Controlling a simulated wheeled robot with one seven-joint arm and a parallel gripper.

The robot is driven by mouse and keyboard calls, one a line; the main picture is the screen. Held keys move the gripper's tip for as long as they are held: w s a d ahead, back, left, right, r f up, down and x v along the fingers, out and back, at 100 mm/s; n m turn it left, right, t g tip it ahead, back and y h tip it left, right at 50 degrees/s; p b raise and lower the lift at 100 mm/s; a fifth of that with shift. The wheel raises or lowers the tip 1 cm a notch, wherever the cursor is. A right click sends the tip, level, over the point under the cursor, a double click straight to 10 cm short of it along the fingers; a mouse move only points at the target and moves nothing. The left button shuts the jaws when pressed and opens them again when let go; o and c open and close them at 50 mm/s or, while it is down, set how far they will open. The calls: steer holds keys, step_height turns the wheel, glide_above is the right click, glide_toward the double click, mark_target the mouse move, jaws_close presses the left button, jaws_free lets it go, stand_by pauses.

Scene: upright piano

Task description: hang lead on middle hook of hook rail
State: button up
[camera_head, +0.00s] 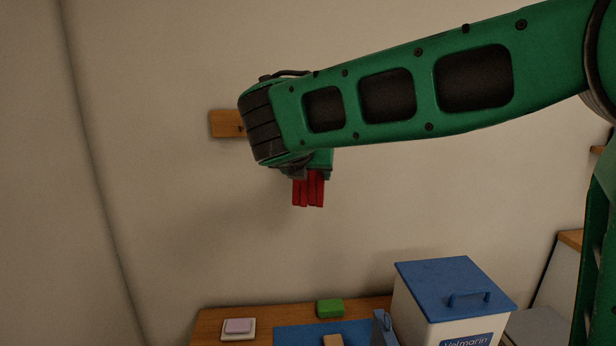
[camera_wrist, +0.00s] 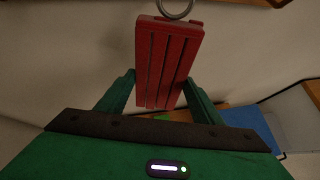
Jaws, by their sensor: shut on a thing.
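The lead (camera_head: 308,190) is a red, grooved bundle that hangs below my gripper (camera_head: 310,172) in the head view. In the wrist view the lead (camera_wrist: 168,62) sits between the two green fingers of my gripper (camera_wrist: 165,95), which is shut on it. A metal ring (camera_wrist: 176,8) shows at the lead's far end. The hook rail (camera_head: 224,124) is a wooden board on the wall, to the left of the lead and higher in the picture. My arm hides most of the rail, including the middle hook; one small dark hook shows near the arm's edge.
Below is a wooden table (camera_head: 208,327) with a blue mat (camera_head: 290,336), a green block (camera_head: 330,308) and a pale pink item on a white base (camera_head: 238,327). A white bin with a blue lid (camera_head: 455,283) stands at right. The wall left of the rail is bare.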

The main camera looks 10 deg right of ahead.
steer(key=shift+w+f, duration=0.1)
steer(key=shift+w, duration=1.5)
steer(key=shift+w+d+f, duration=0.1)
steer(key=shift+w+f, duration=0.3)
steer(key=shift+f, duration=0.05)
steer(key=shift+w+f, duration=0.2)
steer(key=shift+f, duration=0.2)
steer(key=o, duration=1.2)
